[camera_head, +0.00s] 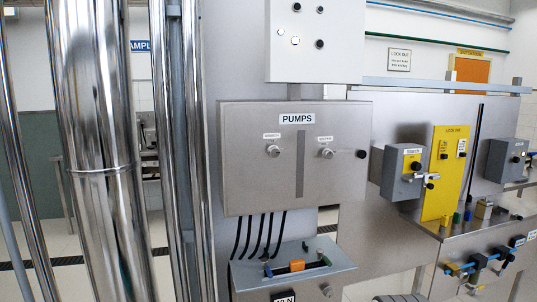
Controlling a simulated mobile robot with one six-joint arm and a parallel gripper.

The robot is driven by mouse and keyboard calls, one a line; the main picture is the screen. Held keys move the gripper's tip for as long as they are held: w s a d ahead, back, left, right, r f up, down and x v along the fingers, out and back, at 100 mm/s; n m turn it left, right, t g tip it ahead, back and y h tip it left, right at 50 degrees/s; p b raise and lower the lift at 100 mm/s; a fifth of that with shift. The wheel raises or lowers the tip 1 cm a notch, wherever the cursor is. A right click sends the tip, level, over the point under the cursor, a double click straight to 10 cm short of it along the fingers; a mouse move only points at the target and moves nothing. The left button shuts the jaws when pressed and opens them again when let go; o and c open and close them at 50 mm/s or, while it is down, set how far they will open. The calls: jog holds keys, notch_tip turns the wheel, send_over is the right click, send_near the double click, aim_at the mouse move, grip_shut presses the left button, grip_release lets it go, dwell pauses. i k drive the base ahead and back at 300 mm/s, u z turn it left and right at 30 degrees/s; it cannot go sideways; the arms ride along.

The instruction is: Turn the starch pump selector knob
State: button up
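The grey PUMPS panel (248,185) stands upright at the centre of the head view. It carries two silver selector knobs, a left knob (273,151) and a right knob (326,153), each under a small white label too small to read surely. A dark vertical strip (300,165) lies between them. A black round knob (362,154) shows at the panel's right edge. I cannot tell from the labels which knob is the starch pump selector. My gripper is not in view, and nothing touches the knobs.
Shiny vertical pipes (97,130) fill the left. A white box (315,45) is above the panel, and black cables run below to a tray (292,268). A grey switch box (397,185) and yellow lockout board (443,180) stand right. The space before the panel looks clear.

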aim_at(273, 151)
jog(key=z, duration=0.05)
jog(key=i, duration=1)
jog(key=u, duration=0.05)
